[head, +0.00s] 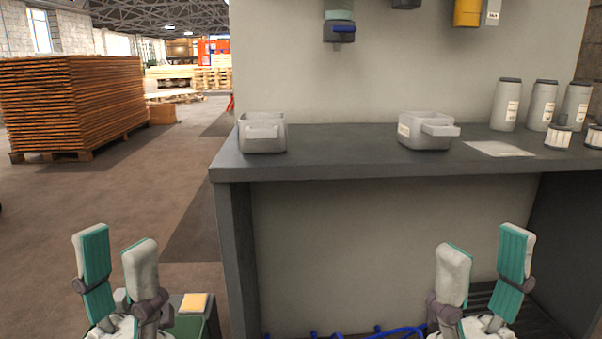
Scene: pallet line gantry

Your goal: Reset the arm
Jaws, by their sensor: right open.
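My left gripper (116,258) is at the lower left of the head view, pointing up, in front of and left of the workbench. Its two teal-padded fingers stand apart with nothing between them. My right gripper (484,262) is at the lower right, in front of the bench and below its top. Its fingers are spread apart and hold nothing. Neither gripper appears to touch anything. The lower parts of both arms are cut off by the bottom edge of the view.
The dark workbench (340,168) carries a grey bin (262,137) at left, another grey bin (424,134), and several pale bottles (507,105) at right. Blue cable (398,332) lies below. A box (196,318) stands near my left gripper. Stacked planks (75,105) stand far left; floor there is clear.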

